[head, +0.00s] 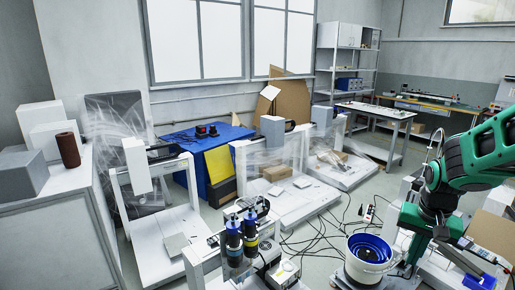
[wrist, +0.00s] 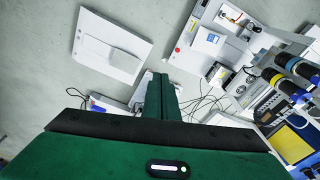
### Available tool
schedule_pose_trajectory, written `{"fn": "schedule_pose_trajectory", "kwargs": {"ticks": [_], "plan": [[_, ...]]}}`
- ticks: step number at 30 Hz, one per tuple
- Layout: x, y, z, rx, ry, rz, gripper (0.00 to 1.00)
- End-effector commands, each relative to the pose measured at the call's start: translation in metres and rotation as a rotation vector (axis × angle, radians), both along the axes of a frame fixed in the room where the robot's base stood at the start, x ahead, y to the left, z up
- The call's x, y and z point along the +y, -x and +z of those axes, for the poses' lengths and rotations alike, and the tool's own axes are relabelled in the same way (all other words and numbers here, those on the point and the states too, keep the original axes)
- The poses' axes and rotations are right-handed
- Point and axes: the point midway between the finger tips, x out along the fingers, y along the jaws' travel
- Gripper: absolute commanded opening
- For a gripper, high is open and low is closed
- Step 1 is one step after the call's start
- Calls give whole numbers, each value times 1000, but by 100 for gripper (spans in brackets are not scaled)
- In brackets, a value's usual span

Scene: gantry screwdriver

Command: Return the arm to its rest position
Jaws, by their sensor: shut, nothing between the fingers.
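My gripper (wrist: 160,82) shows in the wrist view with its dark green fingers together and nothing held between them. Its tips point away over the floor and white equipment, and no contact shows. My green arm (head: 440,195) is bent at the right side of the head view, beside and partly over a white bowl with a blue inside (head: 369,249). The gripper's fingers cannot be made out clearly in the head view.
Two dark cylindrical devices with coloured bands (head: 234,240) stand on a white gantry frame at front centre; they also show in the wrist view (wrist: 277,79). Cables (head: 312,238) lie on the floor. A blue-covered table (head: 205,148) and white platforms (head: 303,200) stand behind.

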Motion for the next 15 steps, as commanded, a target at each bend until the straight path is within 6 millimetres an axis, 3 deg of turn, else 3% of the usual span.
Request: {"fn": "schedule_pose_trajectory", "kwargs": {"ticks": [6,12,15], "plan": [[-11,86,35,52,-1,15,0],[-8,161,52,99,-26,35,0],[-5,189,55,116,-41,44,0]]}}
